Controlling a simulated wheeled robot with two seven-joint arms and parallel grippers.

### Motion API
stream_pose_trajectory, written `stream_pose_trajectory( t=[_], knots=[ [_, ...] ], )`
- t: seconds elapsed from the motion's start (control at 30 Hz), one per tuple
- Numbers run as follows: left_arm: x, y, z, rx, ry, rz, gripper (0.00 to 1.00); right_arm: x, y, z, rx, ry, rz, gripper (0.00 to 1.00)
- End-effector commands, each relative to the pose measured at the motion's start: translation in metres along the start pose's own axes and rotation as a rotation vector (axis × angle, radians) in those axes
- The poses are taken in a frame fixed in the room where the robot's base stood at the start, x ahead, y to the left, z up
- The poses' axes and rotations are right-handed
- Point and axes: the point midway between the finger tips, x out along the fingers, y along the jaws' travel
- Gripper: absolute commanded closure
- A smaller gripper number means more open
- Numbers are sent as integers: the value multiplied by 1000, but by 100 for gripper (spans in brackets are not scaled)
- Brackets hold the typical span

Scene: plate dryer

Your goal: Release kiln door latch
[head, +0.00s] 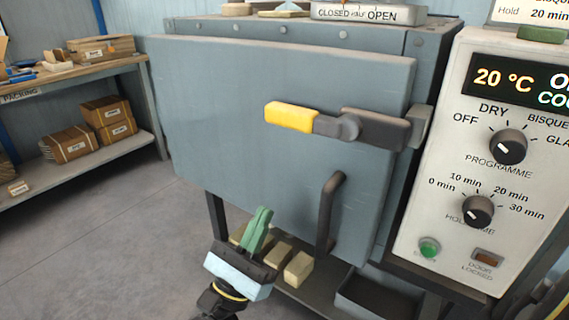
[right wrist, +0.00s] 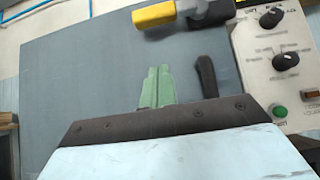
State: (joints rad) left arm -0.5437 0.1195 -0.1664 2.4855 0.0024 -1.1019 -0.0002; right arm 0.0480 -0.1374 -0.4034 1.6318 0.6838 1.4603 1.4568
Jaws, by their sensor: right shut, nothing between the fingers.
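The kiln door (head: 230,120) is a large grey panel that looks closed against the kiln body. Its latch has a yellow-ended handle (head: 290,116) lying nearly level, with a dark bar running right to a catch (head: 418,126) at the door's right edge. A dark pull handle (head: 328,212) sits below the latch. My right gripper (head: 259,222), with green fingers, is shut and empty, below and left of the latch, apart from it. In the right wrist view the fingers (right wrist: 157,88) point at the door, with the yellow grip (right wrist: 154,15) above. My left gripper is not visible.
A control panel (head: 490,190) with a 20 °C display and two knobs stands right of the door. A green button (head: 429,247) and a door locked lamp (head: 485,258) are low on it. A shelf (head: 90,175) with boxes stands left. Blocks (head: 299,268) lie under the kiln.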

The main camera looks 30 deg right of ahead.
Motion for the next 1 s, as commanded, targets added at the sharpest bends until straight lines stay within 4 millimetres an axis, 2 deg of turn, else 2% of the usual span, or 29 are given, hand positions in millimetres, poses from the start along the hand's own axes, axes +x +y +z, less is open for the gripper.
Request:
stream_pose_trajectory(
  t=[0.33,0.47,0.9,1.0],
  knots=[
    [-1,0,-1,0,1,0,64,2,0,1,2,0,-3,100],
    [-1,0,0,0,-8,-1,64,13,0,1,2,-2,-3,100],
    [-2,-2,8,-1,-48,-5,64,101,-1,1,2,-2,-4,100],
    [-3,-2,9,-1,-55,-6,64,113,0,12,4,0,-3,100]
  ],
)
